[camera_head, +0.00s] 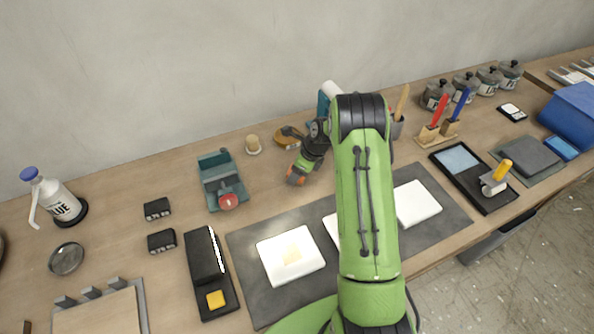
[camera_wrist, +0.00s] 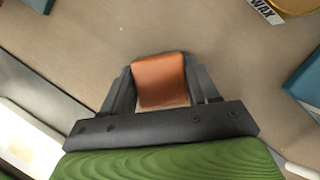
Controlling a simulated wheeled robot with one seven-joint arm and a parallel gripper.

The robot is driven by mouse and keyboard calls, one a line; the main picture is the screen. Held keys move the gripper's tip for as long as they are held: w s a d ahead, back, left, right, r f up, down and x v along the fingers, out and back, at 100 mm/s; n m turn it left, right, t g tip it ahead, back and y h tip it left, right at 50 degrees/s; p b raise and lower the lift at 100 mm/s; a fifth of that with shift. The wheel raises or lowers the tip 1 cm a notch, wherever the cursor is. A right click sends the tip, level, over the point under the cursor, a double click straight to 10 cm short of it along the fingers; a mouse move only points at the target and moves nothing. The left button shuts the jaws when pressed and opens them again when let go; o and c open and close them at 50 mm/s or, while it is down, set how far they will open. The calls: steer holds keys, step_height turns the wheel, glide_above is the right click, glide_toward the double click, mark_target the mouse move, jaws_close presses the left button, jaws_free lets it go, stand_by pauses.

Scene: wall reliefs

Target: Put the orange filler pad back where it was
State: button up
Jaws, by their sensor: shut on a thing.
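My gripper (camera_wrist: 158,90) is shut on the orange filler pad (camera_wrist: 160,78), a small block between the two dark fingers in the wrist view. In the head view my gripper (camera_head: 297,178) is over the wooden bench, behind the dark mat, and orange shows at its fingertips. The pad appears to be above the bench, but its exact height is unclear. My arm hides part of the bench and of the middle white tile (camera_head: 332,226).
A black tray (camera_head: 210,270) holds a yellow block. Bare bench lies around my gripper.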

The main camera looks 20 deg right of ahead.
steer(key=shift+f, duration=0.2)
steer(key=o, duration=0.9)
steer(key=shift+o, duration=0.2)
